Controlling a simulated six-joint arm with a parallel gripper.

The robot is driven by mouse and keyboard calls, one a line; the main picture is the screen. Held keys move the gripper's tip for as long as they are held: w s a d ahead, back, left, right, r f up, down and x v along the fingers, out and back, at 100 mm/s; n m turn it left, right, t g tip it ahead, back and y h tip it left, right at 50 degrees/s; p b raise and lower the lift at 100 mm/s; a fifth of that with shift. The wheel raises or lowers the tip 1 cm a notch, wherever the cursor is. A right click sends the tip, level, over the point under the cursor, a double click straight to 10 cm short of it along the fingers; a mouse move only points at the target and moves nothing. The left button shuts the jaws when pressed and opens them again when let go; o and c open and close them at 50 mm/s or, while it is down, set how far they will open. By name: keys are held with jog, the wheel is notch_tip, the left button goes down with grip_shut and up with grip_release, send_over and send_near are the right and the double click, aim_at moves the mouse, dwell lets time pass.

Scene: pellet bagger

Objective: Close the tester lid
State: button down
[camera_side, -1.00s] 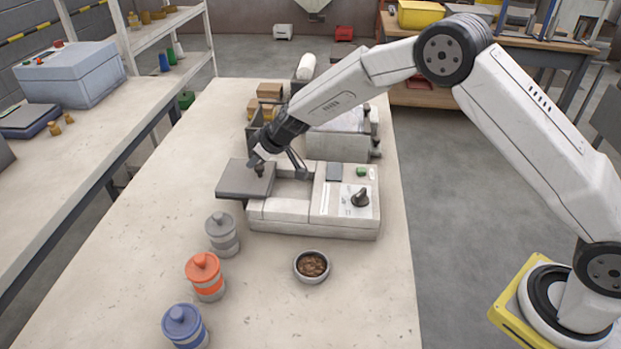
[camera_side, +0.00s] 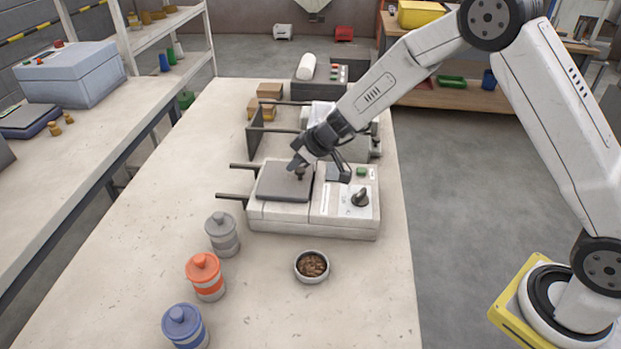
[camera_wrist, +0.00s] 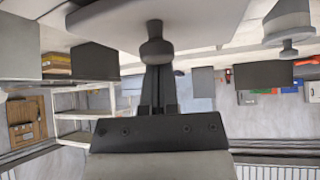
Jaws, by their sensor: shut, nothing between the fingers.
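The tester (camera_side: 340,222) is a white box on the bench with a dial and a green button on its right part. Its grey sliding lid (camera_side: 284,188) lies flat over the left part, and I see no open well beside it. Two dark rails (camera_side: 232,197) stick out bare to the left. My gripper (camera_side: 299,168) is at the lid's knob, its fingers shut with nothing between them. In the wrist view the knob (camera_wrist: 155,50) stands just beyond the fingertips (camera_wrist: 158,72); whether they touch it I cannot tell.
Grey, orange (camera_side: 205,278) and blue lidded jars stand at front left. A bowl of brown pellets (camera_side: 312,266) sits in front of the tester. A machine with a dark plate (camera_side: 255,130) is close behind. The front right bench is clear.

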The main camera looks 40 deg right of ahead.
jog(key=shift+s+d, duration=0.7)
jog(key=shift+s, duration=0.05)
jog(key=shift+f, duration=0.1)
jog(key=shift+s+d+f, duration=0.1)
jog(key=shift+w+a, duration=0.35)
jog(key=shift+w, duration=0.2)
jog(key=shift+w+a+r, duration=0.2)
jog(key=shift+w+a, duration=0.2)
jog(key=shift+w, duration=0.3)
jog(key=shift+w+a+r, duration=0.15)
jog(key=shift+w+a, duration=0.25)
jog(key=shift+w, duration=0.3)
jog(key=v, duration=1)
jog(key=s+d+f+m+g+h, duration=0.1)
jog(key=s+d+m+g+h, duration=0.1)
jog(key=s, duration=1)
jog(key=s+d+f+m+g+h, duration=0.1)
jog(key=s+d+f+m+g, duration=0.1)
jog(key=s, duration=1.1)
jog(key=shift+d+m+h, duration=0.4)
jog(key=shift+d+m, duration=0.2)
jog(key=shift+m, duration=0.4)
